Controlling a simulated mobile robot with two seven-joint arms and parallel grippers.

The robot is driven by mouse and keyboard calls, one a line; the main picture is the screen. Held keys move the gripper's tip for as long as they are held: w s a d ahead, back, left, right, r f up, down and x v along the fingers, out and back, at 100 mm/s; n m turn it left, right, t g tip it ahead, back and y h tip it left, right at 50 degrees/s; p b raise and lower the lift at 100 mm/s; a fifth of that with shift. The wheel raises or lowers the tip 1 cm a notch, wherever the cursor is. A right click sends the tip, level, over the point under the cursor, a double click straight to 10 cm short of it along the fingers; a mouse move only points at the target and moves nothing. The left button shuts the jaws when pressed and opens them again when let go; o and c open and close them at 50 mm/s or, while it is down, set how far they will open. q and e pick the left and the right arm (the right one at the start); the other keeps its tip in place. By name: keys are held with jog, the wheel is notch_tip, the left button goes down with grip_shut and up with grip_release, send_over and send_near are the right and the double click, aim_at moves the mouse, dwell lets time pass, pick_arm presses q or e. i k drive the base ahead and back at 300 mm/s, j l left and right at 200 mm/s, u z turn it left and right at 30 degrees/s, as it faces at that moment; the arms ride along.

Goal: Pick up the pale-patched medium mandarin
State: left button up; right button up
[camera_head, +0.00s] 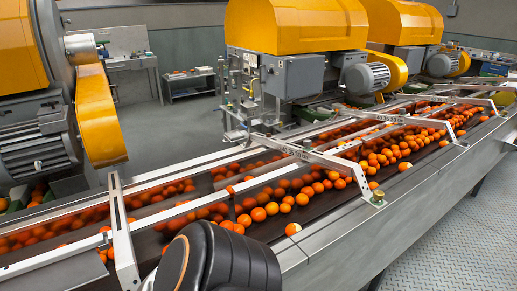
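A mandarin with a pale patch (293,229) sits by itself on the dark belt near the front edge of the conveyor, just right of the black arm part. A second mandarin with a paler area (404,166) lies farther along the belt, also near the front edge. I cannot tell for certain which of them is the medium one. Neither of my grippers shows. Only a black rounded part, which looks like a link of my arm, covers the bottom of the view and hides some of the belt.
Many orange mandarins (258,214) lie along the belt behind. Metal cross brackets (312,154) span the conveyor, one at the left and others to the right. A metal side rail (340,225) borders the front. Yellow machines (295,25) stand behind. Grey floor (450,250) is clear at lower right.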

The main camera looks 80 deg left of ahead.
aim_at(292, 228)
jog(key=u, duration=2.2)
jog(key=i+l, duration=0.15)
jog(key=l, duration=0.25)
jog(key=i+l, duration=0.1)
jog(key=l, duration=0.35)
jog(key=i+l, duration=0.15)
jog(key=l, duration=0.25)
jog(key=i+l, duration=0.15)
jog(key=l, duration=0.25)
jog(key=i+l, duration=0.15)
jog(key=l, duration=0.3)
jog(key=i+l, duration=0.1)
jog(key=l, duration=0.3)
jog(key=i+l+u, duration=0.1)
jog(key=l+u, duration=0.6)
jog(key=i+j, duration=0.05)
jog(key=j, duration=0.05)
